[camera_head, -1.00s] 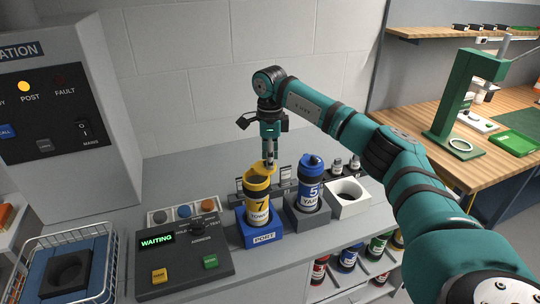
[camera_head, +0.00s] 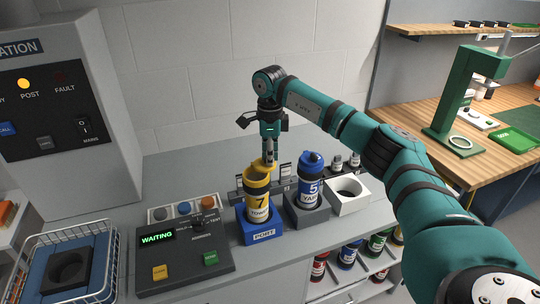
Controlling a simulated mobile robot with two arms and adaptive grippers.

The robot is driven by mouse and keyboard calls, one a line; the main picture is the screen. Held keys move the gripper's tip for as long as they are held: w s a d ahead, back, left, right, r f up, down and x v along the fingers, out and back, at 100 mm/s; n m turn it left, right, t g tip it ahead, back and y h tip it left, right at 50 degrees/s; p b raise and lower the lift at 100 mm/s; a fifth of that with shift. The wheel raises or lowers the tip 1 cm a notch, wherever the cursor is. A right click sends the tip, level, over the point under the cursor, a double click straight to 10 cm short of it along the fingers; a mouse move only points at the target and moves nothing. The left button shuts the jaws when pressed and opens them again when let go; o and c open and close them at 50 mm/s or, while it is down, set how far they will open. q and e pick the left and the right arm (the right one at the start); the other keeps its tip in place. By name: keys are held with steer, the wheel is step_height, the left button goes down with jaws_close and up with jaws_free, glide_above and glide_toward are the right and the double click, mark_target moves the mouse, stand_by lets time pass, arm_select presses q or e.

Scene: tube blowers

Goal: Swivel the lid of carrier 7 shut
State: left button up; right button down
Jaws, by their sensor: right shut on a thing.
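Carrier 7 (camera_head: 257,205) is a yellow and black tube with a "7" on its label. It stands upright in the blue holder marked PORT (camera_head: 263,235). Its yellow lid (camera_head: 257,172) is at the top of the tube, and the dark opening no longer shows clearly beneath it. My right gripper (camera_head: 269,158) points down from above and is shut on the lid at its back right side. The fingertips partly hide the point of contact. I cannot tell whether the lid is fully lined up with the tube. My left gripper is out of view.
Blue carrier 5 (camera_head: 311,183) stands close on the right in a grey holder. A white square holder (camera_head: 347,196) is further right. A control box (camera_head: 184,258) reading WAITING is at the left, with a wire basket (camera_head: 106,262) beyond it. A grey rack stands behind the carriers.

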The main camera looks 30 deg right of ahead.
mark_target(257, 166)
steer(key=m, duration=0.2)
steer(key=s+a+m, duration=0.1)
steer(key=shift+a+m, duration=0.1)
steer(key=shift+m, duration=0.3)
steer(key=m, duration=0.1)
steer(key=a+m, duration=0.1)
steer(key=shift+s+m, duration=0.3)
steer(key=shift+s, duration=0.05)
steer(key=m, duration=0.1)
steer(key=a+m, duration=0.1)
steer(key=m, duration=0.1)
steer(key=shift+s+a+m, duration=0.2)
steer(key=shift+a+m, duration=0.1)
steer(key=shift+a+m+b, duration=0.15)
steer(key=shift+a+m, duration=0.3)
steer(key=shift+m, duration=0.55)
steer(key=shift+a+m+b, duration=0.15)
steer(key=shift+a+m, duration=0.25)
steer(key=shift+m, duration=0.6)
steer(key=shift+w, duration=0.1)
steer(key=c, duration=1.3)
jaws_free()
